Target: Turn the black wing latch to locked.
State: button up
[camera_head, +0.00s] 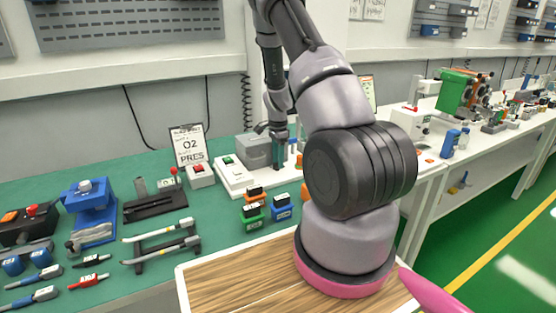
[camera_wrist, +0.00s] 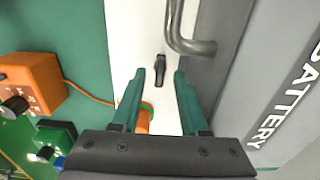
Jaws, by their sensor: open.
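The black wing latch (camera_wrist: 160,71) shows in the wrist view on a white panel, beside a grey box marked BATTERY (camera_wrist: 285,95). Its wing lies nearly along the picture's vertical, tilted slightly. My gripper (camera_wrist: 159,78) is open, with one teal finger on each side of the latch in the picture. I see a gap on both sides and cannot tell the height between fingertips and latch. The latch cannot be made out there.
A bent metal handle (camera_wrist: 187,40) sits close to the right finger. An orange part (camera_wrist: 144,119) lies between the fingers, and an orange box with a knob (camera_wrist: 32,82) is at left. Coloured small boxes (camera_head: 254,193) and a wooden-topped surface (camera_head: 235,283) are nearer in the head view.

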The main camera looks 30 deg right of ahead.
grip_shut()
jog(key=shift+n, duration=0.3)
jog(key=n, duration=0.3)
jog(key=shift+n, duration=0.3)
jog(key=n, duration=0.4)
jog(key=shift+w+n, duration=0.1)
jog(key=shift+n, duration=0.2)
jog(key=n, duration=0.4)
jog(key=shift+n, duration=0.3)
jog(key=shift+a+n, duration=0.15)
jog(key=shift+n, duration=2.05)
